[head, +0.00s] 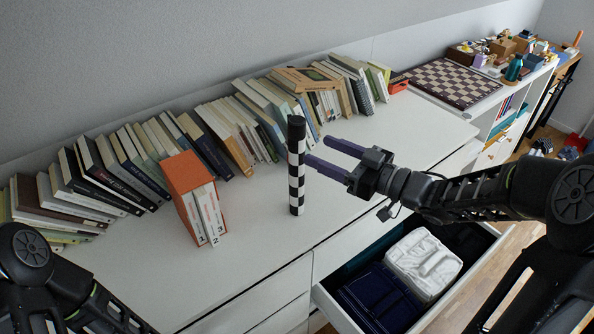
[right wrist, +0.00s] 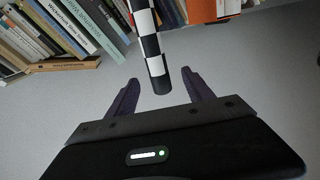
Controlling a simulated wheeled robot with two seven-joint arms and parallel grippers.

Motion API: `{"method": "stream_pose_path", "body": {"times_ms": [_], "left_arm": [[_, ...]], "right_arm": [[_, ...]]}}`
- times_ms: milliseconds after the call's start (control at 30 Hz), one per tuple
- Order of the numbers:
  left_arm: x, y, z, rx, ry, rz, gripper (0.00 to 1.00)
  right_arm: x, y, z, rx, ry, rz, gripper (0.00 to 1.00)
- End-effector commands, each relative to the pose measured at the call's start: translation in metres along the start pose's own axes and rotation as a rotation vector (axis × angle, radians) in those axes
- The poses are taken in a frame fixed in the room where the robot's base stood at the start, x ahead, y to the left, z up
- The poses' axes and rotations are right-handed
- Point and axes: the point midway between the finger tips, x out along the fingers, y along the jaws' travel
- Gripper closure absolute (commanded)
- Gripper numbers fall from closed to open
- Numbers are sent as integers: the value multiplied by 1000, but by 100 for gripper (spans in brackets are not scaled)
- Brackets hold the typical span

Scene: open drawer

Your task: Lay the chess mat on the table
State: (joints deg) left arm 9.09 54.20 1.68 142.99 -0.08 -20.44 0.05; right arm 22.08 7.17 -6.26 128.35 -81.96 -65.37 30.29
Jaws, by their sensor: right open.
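The chess mat (head: 296,170) is rolled into a black-and-white checkered tube with a black end. It stands upright on the white table (head: 262,221), near the front edge. My right gripper (head: 317,149) is open and empty just right of the tube, its two purple fingers pointing at its upper half. In the right wrist view the tube (right wrist: 152,50) appears in the gap between the open fingers (right wrist: 160,80). I cannot tell whether the fingertips reach around it. My left gripper is out of view; only part of that arm shows at the lower left.
An orange box (head: 186,177) holding white books stands left of the tube. A long row of books (head: 120,165) lines the wall. An open drawer (head: 325,301) below the edge holds dark and white folded cloths. A brown chessboard (head: 455,82) lies at the back right. Table right of the tube is clear.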

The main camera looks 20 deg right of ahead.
Motion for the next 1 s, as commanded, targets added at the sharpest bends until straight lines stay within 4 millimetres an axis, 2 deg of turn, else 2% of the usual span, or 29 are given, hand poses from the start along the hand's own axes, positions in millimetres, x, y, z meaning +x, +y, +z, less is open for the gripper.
{"method": "stream_pose_path", "body": {"times_ms": [233, 500, 833, 1000], "left_arm": [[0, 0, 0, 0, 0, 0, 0], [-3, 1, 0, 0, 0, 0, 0], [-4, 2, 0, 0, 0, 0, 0], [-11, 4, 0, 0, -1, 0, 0]], "right_arm": [[2, 0, 0, -4, -1, -1, 40], [26, 0, 0, -5, -2, -2, 40], [28, 1, -1, -5, -2, -1, 40], [48, 3, -4, -4, -1, -4, 40]]}}
